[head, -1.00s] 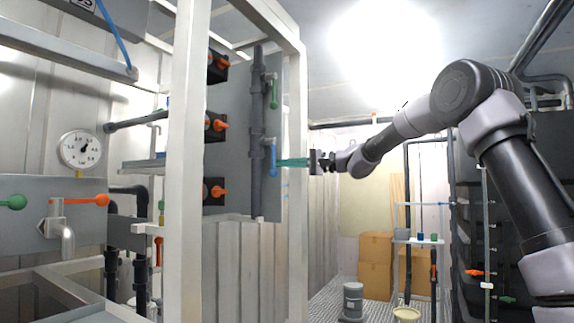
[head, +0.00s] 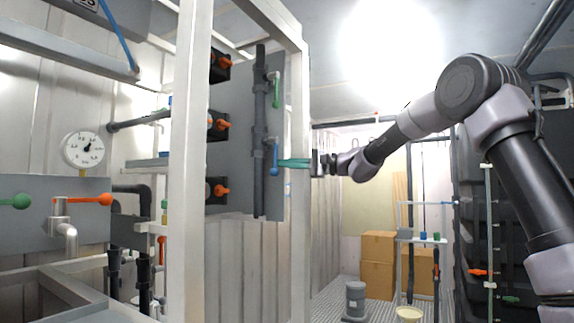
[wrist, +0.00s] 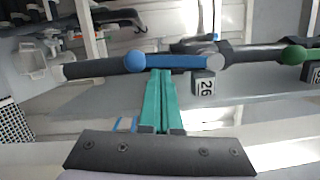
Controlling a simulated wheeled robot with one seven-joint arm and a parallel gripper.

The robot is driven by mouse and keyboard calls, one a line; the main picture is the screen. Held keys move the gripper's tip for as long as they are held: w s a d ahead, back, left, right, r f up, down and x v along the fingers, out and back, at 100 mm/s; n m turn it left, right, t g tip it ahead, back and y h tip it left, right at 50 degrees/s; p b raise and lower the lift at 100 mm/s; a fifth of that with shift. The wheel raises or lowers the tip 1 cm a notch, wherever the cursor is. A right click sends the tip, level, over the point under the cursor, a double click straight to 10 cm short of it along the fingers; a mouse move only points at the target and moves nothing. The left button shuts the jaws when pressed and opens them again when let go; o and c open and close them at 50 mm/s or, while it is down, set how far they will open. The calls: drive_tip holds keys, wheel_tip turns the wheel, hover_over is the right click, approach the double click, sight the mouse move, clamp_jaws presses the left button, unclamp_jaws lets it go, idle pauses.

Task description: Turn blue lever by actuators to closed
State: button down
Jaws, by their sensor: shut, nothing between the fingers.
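The blue lever (head: 275,158) hangs straight down from its valve on the dark vertical pipe, left of my gripper in the head view. In the wrist view the blue lever (wrist: 180,61) lies across the picture, with its round knob at the left end. My gripper (head: 281,162) has teal fingers, and they are shut with nothing between them. In the wrist view the fingertips (wrist: 160,72) reach the lever's near side close to the knob. They look to be touching or nearly touching it; I cannot tell which.
A green lever (head: 277,92) sits above on the same pipe (head: 259,130). Orange-handled actuators (head: 219,125) are on the grey panel to the left. A white frame post (head: 299,170) stands close by my gripper. A pressure gauge (head: 83,150) is at the far left.

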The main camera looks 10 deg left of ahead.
sight(275, 156)
drive_tip(key=s+m+t, duration=0.1)
drive_tip(key=s+m, duration=0.1)
drive_tip(key=m, duration=0.2)
drive_tip(key=s+a+r+m+y, duration=0.1)
drive_tip(key=s+m, duration=0.1)
drive_tip(key=m, duration=0.1)
drive_tip(key=s+a+m+t, duration=0.1)
drive_tip(key=s+m, duration=0.1)
drive_tip(key=m, duration=0.2)
drive_tip(key=shift+a+r+m+t, duration=0.25)
drive_tip(key=shift+r+m+t, duration=0.05)
drive_tip(key=r+m, duration=0.1)
drive_tip(key=m, duration=0.1)
drive_tip(key=s+r+m+t, duration=0.1)
drive_tip(key=m, duration=0.2)
drive_tip(key=shift+s+a+r+m+t, duration=0.3)
drive_tip(key=shift+s+a+r+t, duration=0.05)
drive_tip(key=shift+r+t, duration=0.05)
drive_tip(key=shift+r, duration=0.1)
